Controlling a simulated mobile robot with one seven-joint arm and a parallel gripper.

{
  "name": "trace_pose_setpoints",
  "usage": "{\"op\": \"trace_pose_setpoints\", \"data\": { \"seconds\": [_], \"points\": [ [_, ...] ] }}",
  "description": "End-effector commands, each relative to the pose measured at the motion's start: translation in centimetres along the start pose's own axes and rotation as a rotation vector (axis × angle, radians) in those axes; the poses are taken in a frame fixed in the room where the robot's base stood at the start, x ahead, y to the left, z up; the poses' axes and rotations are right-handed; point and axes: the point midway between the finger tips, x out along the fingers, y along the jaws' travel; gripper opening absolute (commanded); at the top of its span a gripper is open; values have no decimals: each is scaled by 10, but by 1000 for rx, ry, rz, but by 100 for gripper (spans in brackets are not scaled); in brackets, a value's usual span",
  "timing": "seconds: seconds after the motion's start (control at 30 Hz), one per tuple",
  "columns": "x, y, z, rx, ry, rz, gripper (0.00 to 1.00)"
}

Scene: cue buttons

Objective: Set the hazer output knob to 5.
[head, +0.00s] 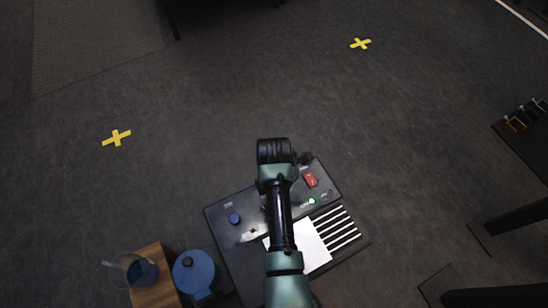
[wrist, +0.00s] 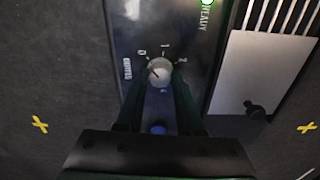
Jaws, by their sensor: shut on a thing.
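The hazer is a dark box (head: 222,213) on the floor, below the middle of the head view. In the wrist view its pale round knob (wrist: 160,72) sits on a black panel with small white marks around it. I make out 1 above the knob and 2 to its upper right; the others are too small to read surely. A dark pointer line on the knob seems to aim to the upper left. My gripper (wrist: 161,86) is shut on the knob, one dark finger on each side. In the head view my arm hides the knob and fingertips.
The box has a blue button (head: 234,218), a red switch (head: 311,180), a lit green light (head: 311,201) and white slats (head: 341,228). A blue-lidded vessel (head: 194,272) and a wooden stand (head: 154,290) are at its left. Open floor with yellow crosses lies beyond.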

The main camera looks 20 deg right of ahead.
Motion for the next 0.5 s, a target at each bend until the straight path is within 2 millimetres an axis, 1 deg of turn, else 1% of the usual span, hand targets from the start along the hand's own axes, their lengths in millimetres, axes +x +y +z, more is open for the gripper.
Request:
{"op": "trace_pose_setpoints", "data": {
  "seconds": [0.1, 0.27, 0.5],
  "points": [
    [-4, -1, 0, 71, 1, -5, 0],
    [-5, -1, 0, 202, 1, -6, 0],
    [-4, -1, 0, 430, 0, -4, 0]
  ]
}}
